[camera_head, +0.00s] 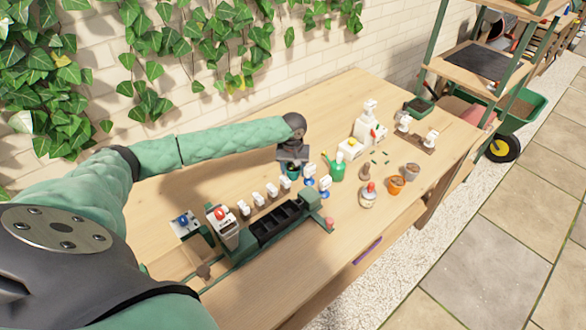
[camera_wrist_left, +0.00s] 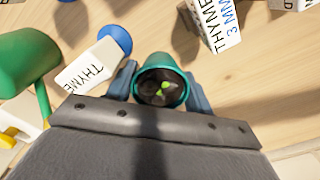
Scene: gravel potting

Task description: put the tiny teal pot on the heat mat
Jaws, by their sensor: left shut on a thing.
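The tiny teal pot (camera_wrist_left: 163,58) holds dark soil and a small green seedling. It sits between the two fingers of my left gripper (camera_wrist_left: 160,90), which is shut on it. In the head view the teal pot (camera_head: 292,174) shows just below the dark left gripper (camera_head: 291,162), over the wooden table. I cannot tell whether its base touches the table. A flat black mat (camera_head: 484,62), which looks like the heat mat, lies on a wooden shelf of the rack at the upper right, well away from the gripper. My right gripper is not in view.
White labelled markers (camera_head: 271,189) stand in a row by a black tray (camera_head: 275,222). The rack's green posts (camera_head: 438,35) frame the shelf.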

